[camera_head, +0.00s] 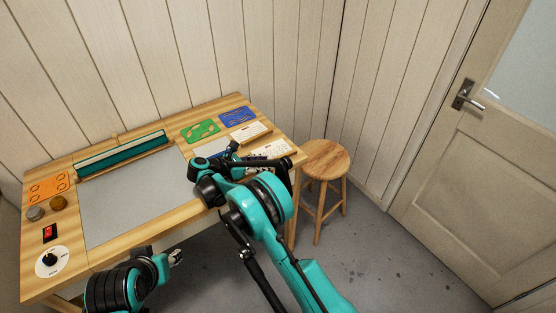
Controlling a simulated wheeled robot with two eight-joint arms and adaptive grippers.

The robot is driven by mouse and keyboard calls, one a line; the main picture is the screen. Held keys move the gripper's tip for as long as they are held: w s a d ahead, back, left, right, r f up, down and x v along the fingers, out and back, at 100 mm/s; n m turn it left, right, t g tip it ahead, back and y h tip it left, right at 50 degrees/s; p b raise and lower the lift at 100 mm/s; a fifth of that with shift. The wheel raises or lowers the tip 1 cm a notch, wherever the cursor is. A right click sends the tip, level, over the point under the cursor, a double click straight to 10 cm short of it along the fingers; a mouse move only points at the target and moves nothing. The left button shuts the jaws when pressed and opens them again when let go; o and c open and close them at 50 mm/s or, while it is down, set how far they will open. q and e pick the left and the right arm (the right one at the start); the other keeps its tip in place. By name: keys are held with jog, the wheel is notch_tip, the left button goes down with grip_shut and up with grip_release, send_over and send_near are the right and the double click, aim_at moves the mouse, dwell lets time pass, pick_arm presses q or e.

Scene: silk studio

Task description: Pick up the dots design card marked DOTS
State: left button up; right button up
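Several coloured cards lie on the wooden table, and no DOTS lettering is legible. An orange card (48,187) with dark ring-like marks lies at the left end. A green card (200,131) and a blue card (237,116) with wavy lines lie at the back right.
A green long tray (122,153) stands behind the grey work mat (130,200). White printed pieces (250,132) lie at the right end. Round knobs (57,202), a red switch (49,232) and a dial (51,261) are at left. A stool (325,160) stands right.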

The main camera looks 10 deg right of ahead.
jog(key=shift+w+d+f, duration=0.1)
jog(key=shift+d+f, duration=0.05)
jog(key=shift+d, duration=0.1)
jog(key=shift+c, duration=0.3)
grip_shut()
